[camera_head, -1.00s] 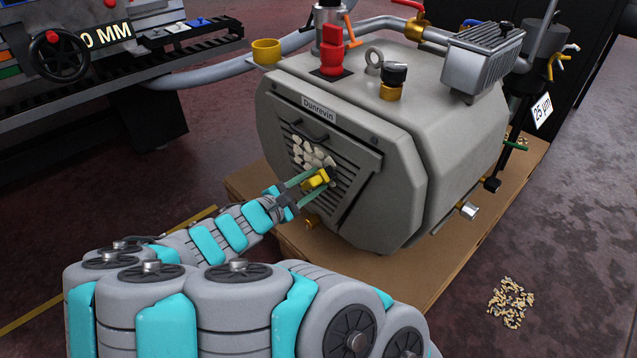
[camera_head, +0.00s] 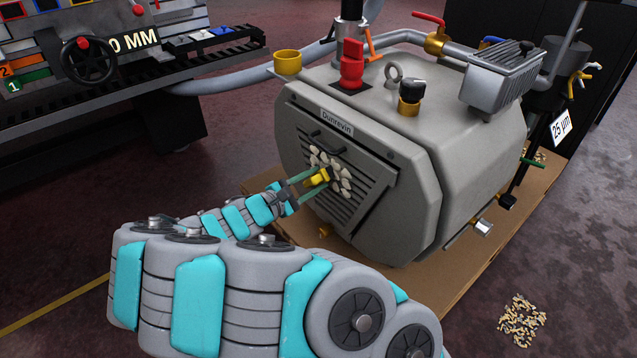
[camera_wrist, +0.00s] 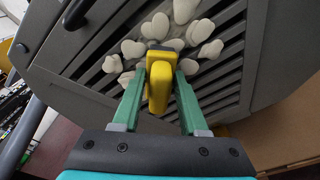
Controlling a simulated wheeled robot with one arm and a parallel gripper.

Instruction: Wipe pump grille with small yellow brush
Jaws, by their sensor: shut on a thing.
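The grey pump labelled "Dunrevin" stands in the middle of the head view. Its slatted grille (camera_head: 352,208) faces my arm, and several pale clumps (camera_head: 345,172) lie over its upper slats. The clumps also show in the wrist view (camera_wrist: 205,30). My gripper (camera_head: 308,186) is shut on the small yellow brush (camera_head: 319,178). In the wrist view the brush's yellow handle (camera_wrist: 159,85) sits between the green fingers, and its head is at the grille among the clumps. The bristles are hidden, so I cannot tell whether they touch the slats.
The pump stands on a brown board (camera_head: 425,275). A pile of small bits (camera_head: 522,320) lies on the floor at the lower right. A machine with a handwheel (camera_head: 90,60) stands at the upper left. A dark handle (camera_wrist: 75,14) sticks out above the grille slats.

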